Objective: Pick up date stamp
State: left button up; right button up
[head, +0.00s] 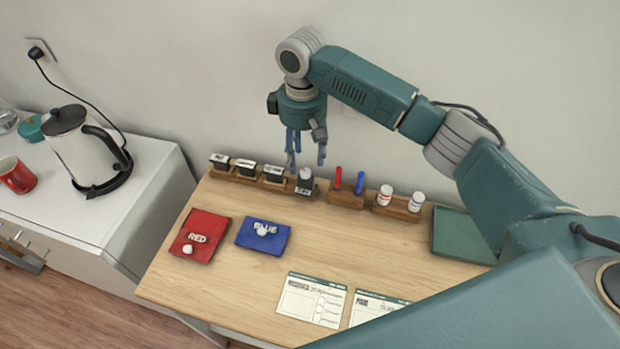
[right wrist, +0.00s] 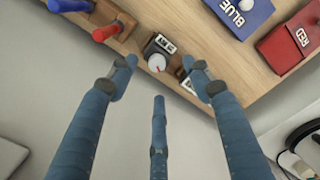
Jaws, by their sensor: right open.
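Several dark stamps stand in a wooden rack along the back of the counter. The one at the rack's right end, which I take as the date stamp (head: 305,184), has a pale round knob and a label too small to read surely. It also shows in the right wrist view (right wrist: 157,62), upright in its slot. My right gripper (head: 306,160) points down just above it, open and empty. In the right wrist view the fingers (right wrist: 160,76) are spread, with the knob appearing between the two upper fingertips; contact is not visible. My left gripper is not in view.
Beside the stamp, a holder carries a red marker (head: 338,178) and a blue marker (head: 361,182), then two white bottles. A RED pad (head: 207,225), a BLUE pad (head: 277,240) and paper forms lie in front. A green tray (head: 455,243) is at the right.

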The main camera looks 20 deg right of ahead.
aim_at(306, 171)
jog(key=shift+s+a+f, duration=0.1)
jog(key=shift+f, duration=0.9)
jog(key=f, duration=0.1)
jog(key=f+p, duration=0.1)
jog(key=f, duration=0.3)
jog(key=shift+w+d+p, duration=0.2)
jog(key=shift+d+p, duration=0.15)
jog(key=shift+d, duration=0.05)
jog(key=shift+f, duration=0.4)
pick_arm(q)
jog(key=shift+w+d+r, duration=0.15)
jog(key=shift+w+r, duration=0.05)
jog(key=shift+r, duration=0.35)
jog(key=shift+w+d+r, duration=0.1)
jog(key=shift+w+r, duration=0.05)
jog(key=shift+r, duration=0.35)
pick_arm(e)
grip_shut()
